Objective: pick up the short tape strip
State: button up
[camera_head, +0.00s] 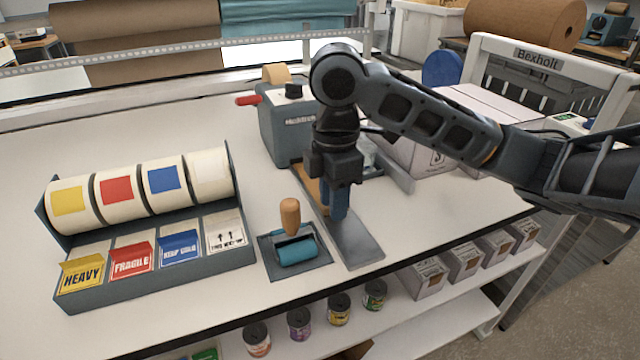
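A tan tape strip (309,185) shows at the foot of the grey tape dispenser (282,130), at the back end of a flat grey metal plate (356,247). Part of the strip is hidden behind my gripper. My gripper (338,215) points down over the plate, just right of the strip in the picture. Its blue fingers look close together from this side, and the gap between them is not visible. I cannot tell whether they touch the strip or the plate.
A roller with a wooden handle (290,216) stands on a dark pad left of the plate. A label dispenser (150,280) with several rolls fills the left. White boxes (420,150) stand behind my arm. Cans and small boxes sit on the shelf below the table's front edge.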

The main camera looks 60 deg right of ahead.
grip_shut()
jog(key=shift+r, duration=0.15)
dwell(0.4)
